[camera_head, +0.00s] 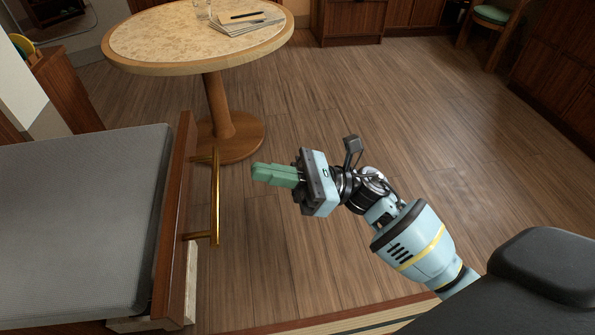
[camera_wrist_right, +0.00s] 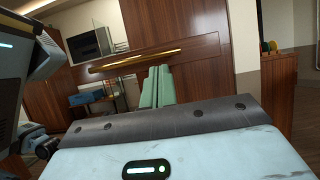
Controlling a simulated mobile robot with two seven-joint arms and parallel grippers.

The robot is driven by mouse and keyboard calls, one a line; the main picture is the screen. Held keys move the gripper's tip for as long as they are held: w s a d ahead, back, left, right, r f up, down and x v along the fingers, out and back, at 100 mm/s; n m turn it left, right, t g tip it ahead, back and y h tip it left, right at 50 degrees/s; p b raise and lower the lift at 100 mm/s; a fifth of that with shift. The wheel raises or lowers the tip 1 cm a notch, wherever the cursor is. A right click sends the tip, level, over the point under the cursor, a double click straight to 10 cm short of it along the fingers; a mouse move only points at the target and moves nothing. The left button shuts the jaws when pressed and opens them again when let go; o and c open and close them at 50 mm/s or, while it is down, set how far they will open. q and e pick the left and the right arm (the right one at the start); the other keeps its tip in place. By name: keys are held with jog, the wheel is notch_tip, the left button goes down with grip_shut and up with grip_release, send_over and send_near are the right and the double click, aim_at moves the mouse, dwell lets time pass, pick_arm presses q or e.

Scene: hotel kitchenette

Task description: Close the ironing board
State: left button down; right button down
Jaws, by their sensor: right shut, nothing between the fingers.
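The ironing board (camera_head: 75,215) is a grey padded board at the left of the head view. It sticks out behind a brown wooden front panel (camera_head: 180,225) with a brass bar handle (camera_head: 216,197). The handle also shows in the right wrist view (camera_wrist_right: 135,60), across the wooden panel. My right gripper (camera_head: 256,173) has green fingers, shut and empty. It is to the right of the handle, pointing towards it, with a gap between in the head view. The fingers also show in the wrist view (camera_wrist_right: 157,88), in front of the panel. My left gripper is out of view.
A round table (camera_head: 150,40) on a pedestal stands beyond the panel, with papers and a pen on top. A chair (camera_head: 490,16) and wooden cabinets stand at the far right.

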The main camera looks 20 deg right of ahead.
jog(key=shift+p+x, duration=0.5)
jog(key=shift+x, duration=1.85)
